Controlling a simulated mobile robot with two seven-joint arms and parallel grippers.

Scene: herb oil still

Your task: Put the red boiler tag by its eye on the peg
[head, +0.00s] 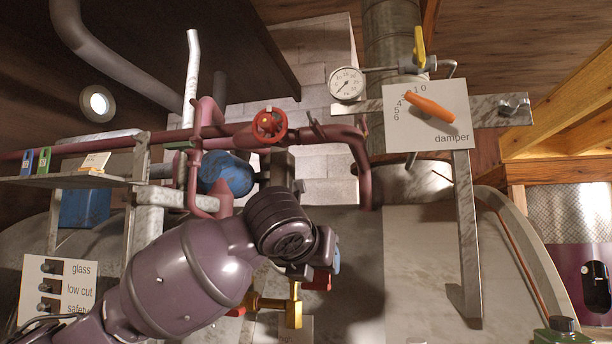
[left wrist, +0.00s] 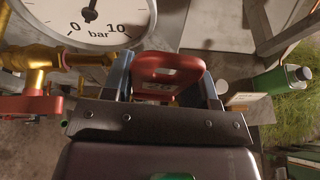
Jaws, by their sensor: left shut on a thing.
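The red tag (left wrist: 168,68) is between the two fingers of my left gripper (left wrist: 165,85) in the left wrist view. Small rods stick out near the pink pipe (head: 315,126) and below the damper plate (head: 441,176); I cannot tell which is the peg. My right gripper is not in view.
A brass valve (head: 272,304) is close to my left gripper. A large bar gauge (left wrist: 90,18) is just beyond the fingers. The damper plate (head: 428,120) with its orange handle is at upper right. A red handwheel (head: 269,125) and blue part (head: 228,175) are above my arm.

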